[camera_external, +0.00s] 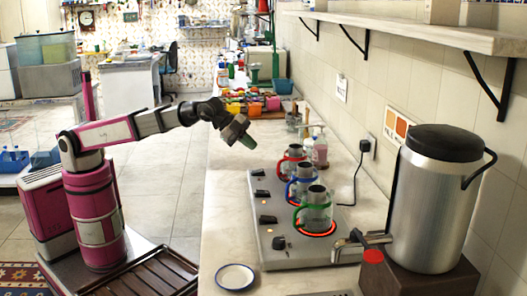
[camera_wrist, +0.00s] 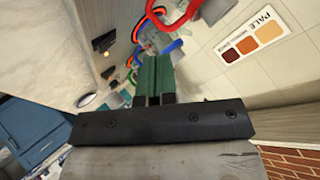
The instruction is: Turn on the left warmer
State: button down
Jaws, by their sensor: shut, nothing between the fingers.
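A grey warmer panel (camera_external: 258,226) lies on the counter with several black knobs along its near-left edge: the farthest knob (camera_external: 257,172), one below it (camera_external: 262,195), another (camera_external: 267,220) and the nearest (camera_external: 279,243). Glass pots with red (camera_external: 285,165), blue (camera_external: 300,186) and green (camera_external: 316,214) handles stand on it. The ring under the green-handled pot glows red. My gripper (camera_external: 247,143) hangs above the counter, beyond the panel's far end, apart from the knobs. In the wrist view its green fingers (camera_wrist: 153,80) are together and empty. A knob (camera_wrist: 104,41) there has an orange light beside it.
A large steel samovar (camera_external: 435,200) stands on a brown block at the right. A white saucer (camera_external: 235,277) lies at the counter's front. Coloured containers (camera_external: 250,103) and a soap bottle (camera_external: 320,148) stand farther back. A shelf (camera_external: 420,28) runs above.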

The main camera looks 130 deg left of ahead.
aim_at(259, 172)
jog(key=a, duration=0.1)
jog(key=s+a+r, duration=0.1)
jog(key=a, duration=0.1)
jog(key=shift+s+r+y, duration=0.1)
jog(key=shift+r+y, duration=0.05)
jog(key=shift+y, duration=0.15)
jog(key=shift+w+a+f, duration=0.2)
jog(key=shift+f, duration=1.25)
jog(key=shift+w+a+f, duration=0.15)
jog(key=shift+f, duration=1.3)
jog(key=shift+w+a+f, duration=0.2)
jog(key=shift+f, duration=1.25)
jog(key=shift+f, duration=0.15)
jog(key=shift+w+f, duration=0.1)
jog(key=shift+f, duration=0.15)
jog(key=shift+f, duration=0.35)
jog(key=shift+r, duration=0.1)
jog(key=shift+r, duration=0.65)
